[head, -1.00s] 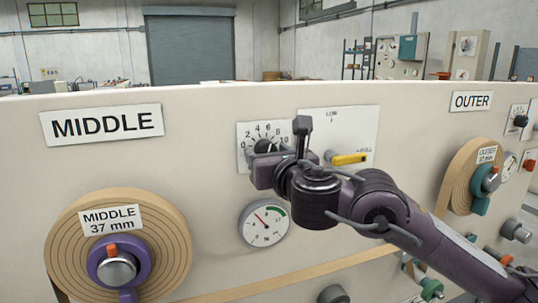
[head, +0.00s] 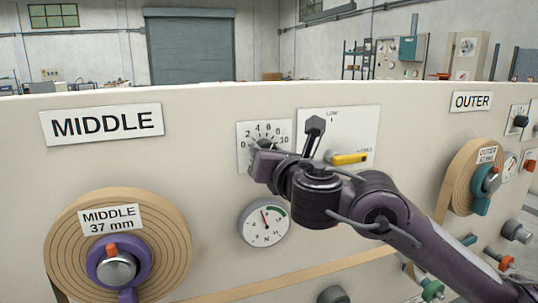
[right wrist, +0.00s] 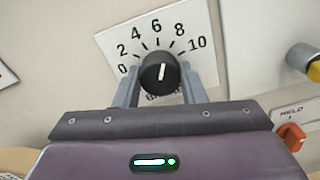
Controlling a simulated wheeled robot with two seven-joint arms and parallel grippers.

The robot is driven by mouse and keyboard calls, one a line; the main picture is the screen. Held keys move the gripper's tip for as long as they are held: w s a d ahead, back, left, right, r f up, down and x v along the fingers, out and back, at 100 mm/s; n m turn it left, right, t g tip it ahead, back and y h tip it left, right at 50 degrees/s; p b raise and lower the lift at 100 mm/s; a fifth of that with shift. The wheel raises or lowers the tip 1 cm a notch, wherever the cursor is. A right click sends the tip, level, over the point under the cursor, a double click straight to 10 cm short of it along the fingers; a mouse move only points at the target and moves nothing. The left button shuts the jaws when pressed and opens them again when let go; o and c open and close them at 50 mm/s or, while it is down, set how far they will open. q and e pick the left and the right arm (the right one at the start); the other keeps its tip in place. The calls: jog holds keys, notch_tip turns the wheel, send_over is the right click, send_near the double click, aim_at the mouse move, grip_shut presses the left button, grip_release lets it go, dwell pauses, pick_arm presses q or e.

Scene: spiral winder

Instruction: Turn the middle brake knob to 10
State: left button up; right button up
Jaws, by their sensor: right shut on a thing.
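The middle brake knob (right wrist: 160,75) is black with a white pointer line, on a white dial plate (right wrist: 110,42) marked 0 to 10. In the right wrist view its line points up and slightly right, roughly between 6 and 8. My right gripper (right wrist: 161,69) is shut on the knob, one grey finger on each side. In the head view the right gripper (head: 262,150) covers most of the knob, while the dial plate (head: 244,129) shows around it. My left gripper is not in view.
A round gauge (head: 264,223) sits below the dial, its needle near upright and slightly left. A yellow lever (head: 349,159) is to the right. The MIDDLE tape roll (head: 65,245) is at lower left and the OUTER roll (head: 459,180) at right.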

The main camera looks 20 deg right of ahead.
jog(key=m, duration=0.9)
dwell(0.7)
jog(key=o, duration=1)
jog(key=s+p, duration=0.2)
jog(key=s, duration=0.5)
jog(key=shift+s, duration=0.4)
